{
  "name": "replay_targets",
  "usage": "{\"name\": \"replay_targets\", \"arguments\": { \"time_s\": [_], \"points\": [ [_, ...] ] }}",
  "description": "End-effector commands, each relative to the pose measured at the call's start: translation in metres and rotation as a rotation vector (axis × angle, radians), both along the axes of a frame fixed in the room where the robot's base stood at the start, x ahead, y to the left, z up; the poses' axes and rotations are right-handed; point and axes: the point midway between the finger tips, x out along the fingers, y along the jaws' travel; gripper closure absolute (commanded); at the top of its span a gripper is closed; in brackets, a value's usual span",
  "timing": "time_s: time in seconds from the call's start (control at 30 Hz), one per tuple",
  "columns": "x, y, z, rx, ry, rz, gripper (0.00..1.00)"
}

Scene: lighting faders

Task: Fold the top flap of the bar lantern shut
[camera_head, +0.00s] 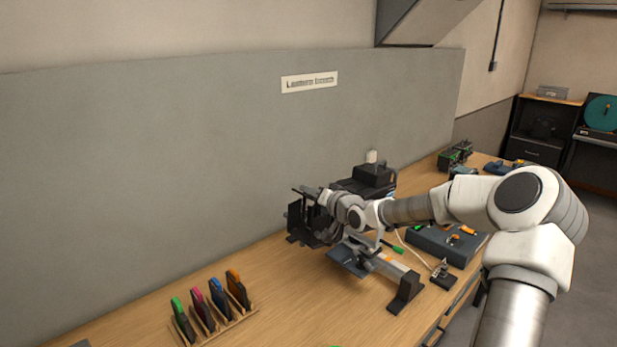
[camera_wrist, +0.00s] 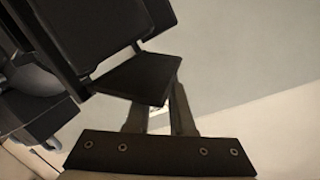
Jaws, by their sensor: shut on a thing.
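The bar lantern (camera_head: 298,224) is a dark, boxy lamp on the bench, near the grey back panel. My gripper (camera_head: 318,196) is at its upper side, with the arm reaching in from the right. In the wrist view, a flat black flap (camera_wrist: 138,78) lies between the fingers of my gripper (camera_wrist: 158,96), which are shut on it. The lantern's dark body (camera_wrist: 98,32) is at the upper left there. The flap stands at an angle to the body, not flat against it. My wrist hides part of the lantern in the head view.
A wooden rack (camera_head: 238,325) with several coloured-top pieces stands at the front left. A grey tray (camera_head: 425,243) with orange-handled tools lies to the right, beneath my arm. A black machine (camera_head: 372,180) stands behind my wrist. Bare bench shows between rack and lantern.

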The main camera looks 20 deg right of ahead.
Motion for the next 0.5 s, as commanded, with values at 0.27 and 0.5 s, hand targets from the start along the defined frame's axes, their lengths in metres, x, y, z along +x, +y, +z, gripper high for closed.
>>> {"name": "replay_targets", "arguments": {
  "time_s": [0.27, 0.5],
  "points": [
    [0.004, -0.012, 0.008, 0.249, 0.096, -0.003, 1.0],
    [0.008, -0.02, 0.005, 0.46, 0.181, -0.001, 1.0]
  ]
}}
